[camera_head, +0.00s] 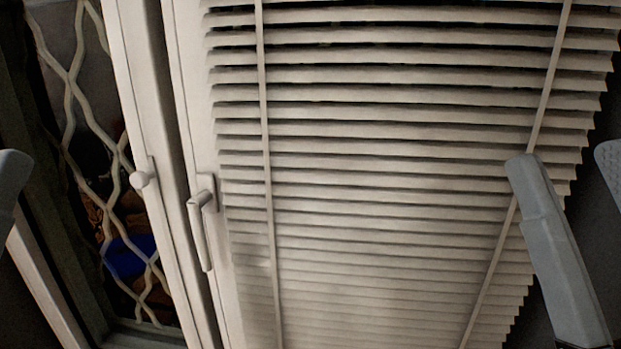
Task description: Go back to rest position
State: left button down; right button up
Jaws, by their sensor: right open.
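My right gripper (566,162) shows at the right edge of the head view. Its two grey fingers point up and stand wide apart, with nothing between them. The right-hand finger is cut off by the picture edge. The left-hand finger covers part of the blinds. Of my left gripper (12,178), only a grey piece shows at the left edge. The rest of it is out of the picture, so I cannot tell how its jaws stand.
A white window with slatted blinds (390,185) fills the middle. A lever handle (202,228) and a round knob (142,180) sit on its frame. A wavy metal grille (72,92) stands at the left, with a blue object (128,257) behind it.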

notch_tip(320, 180, up, 38)
jog(key=d+m+h+p, duration=0.2)
jog(key=m+h+p, duration=0.1)
jog(key=p, duration=3.5)
jog(key=shift+s+m, duration=0.25)
jog(key=shift+m, duration=0.35)
